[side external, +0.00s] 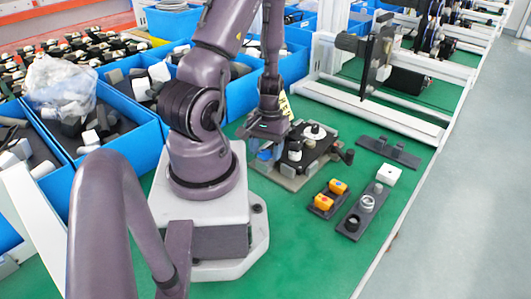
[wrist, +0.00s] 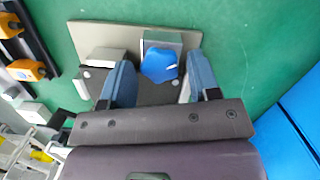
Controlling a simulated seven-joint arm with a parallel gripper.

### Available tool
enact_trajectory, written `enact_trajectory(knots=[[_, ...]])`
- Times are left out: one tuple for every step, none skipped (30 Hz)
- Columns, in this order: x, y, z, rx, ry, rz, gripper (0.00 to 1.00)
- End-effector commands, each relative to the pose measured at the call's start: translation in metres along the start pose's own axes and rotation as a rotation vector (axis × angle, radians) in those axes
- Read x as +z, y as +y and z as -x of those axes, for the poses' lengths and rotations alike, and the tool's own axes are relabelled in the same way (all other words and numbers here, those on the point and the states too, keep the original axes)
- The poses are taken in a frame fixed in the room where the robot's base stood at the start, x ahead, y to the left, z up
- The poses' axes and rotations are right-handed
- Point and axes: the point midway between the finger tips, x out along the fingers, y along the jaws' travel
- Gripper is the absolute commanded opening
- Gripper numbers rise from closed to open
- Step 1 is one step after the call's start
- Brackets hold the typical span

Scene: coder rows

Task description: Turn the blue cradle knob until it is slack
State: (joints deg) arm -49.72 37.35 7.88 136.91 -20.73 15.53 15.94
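The blue cradle knob (wrist: 160,65) shows in the wrist view, in front of a grey metal block (wrist: 163,40) on a beige plate (wrist: 100,38). My gripper (wrist: 158,70) has its two blue fingers spread wide, one on each side of the knob, with a visible gap to each. Nothing is held. In the side view my gripper (side external: 266,150) points down at the left end of the dark fixture (side external: 318,155). The knob cannot be told apart from the blue fingers there.
The fixture carries a white round dial (side external: 314,131) and a black side handle (side external: 347,156). Orange-buttoned blocks (side external: 330,195) and a grey strip with round parts (side external: 366,205) lie to its right. Blue bins (side external: 125,135) stand to the left. Green mat is clear in front.

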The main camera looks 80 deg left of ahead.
Motion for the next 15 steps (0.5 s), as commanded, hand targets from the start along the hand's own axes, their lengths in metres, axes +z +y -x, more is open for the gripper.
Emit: enact_trajectory(knots=[[0.0,0.0,0.0,0.0,0.0,-0.002,0.57],[0.0,0.0,0.0,0.0,0.0,-0.003,0.57],[0.0,0.0,0.0,-0.001,0.0,-0.003,0.57],[0.0,0.0,0.0,-0.001,0.0,-0.003,0.57],[0.0,0.0,0.0,-0.001,0.0,-0.003,0.57],[0.0,0.0,0.0,-0.001,0.0,-0.004,0.57],[0.0,0.0,0.0,-0.001,0.0,-0.004,0.57],[0.0,0.0,0.001,-0.001,0.0,-0.004,0.57],[0.0,0.0,0.002,-0.001,0.001,-0.004,0.57],[0.0,0.0,0.004,-0.001,0.002,-0.005,0.57],[0.0,0.0,0.006,-0.001,0.002,-0.004,0.57],[0.001,0.0,0.009,-0.001,0.002,-0.005,0.57],[0.001,0.0,0.011,-0.001,0.003,-0.005,0.57],[0.001,0.0,0.014,-0.001,0.003,-0.006,0.57],[0.002,0.0,0.017,-0.001,0.002,-0.006,0.57]])
